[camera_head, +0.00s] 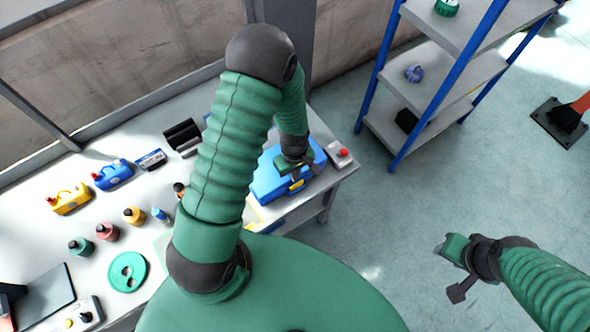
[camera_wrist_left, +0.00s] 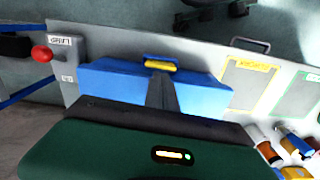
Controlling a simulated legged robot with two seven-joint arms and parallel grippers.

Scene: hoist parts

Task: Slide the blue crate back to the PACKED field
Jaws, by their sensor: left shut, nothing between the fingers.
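The blue crate (camera_head: 266,187) sits on the right end of the bench, partly hidden behind my left arm. It also shows in the left wrist view (camera_wrist_left: 205,94), with a yellow latch on its side. My left gripper (camera_head: 298,178) is shut and empty, over the crate; in the left wrist view its dark fingers (camera_wrist_left: 162,92) reach over the crate's top toward the latch side. I cannot tell if they touch it. My right gripper (camera_head: 455,270) is open and empty above the floor.
A box with a red button (camera_head: 340,154) stands at the bench's right corner, close to the crate. Yellow (camera_head: 68,199) and blue (camera_head: 113,175) containers, several small bottles and a green disc (camera_head: 127,271) stand farther left. A blue-framed shelf (camera_head: 440,75) stands beyond, across open floor.

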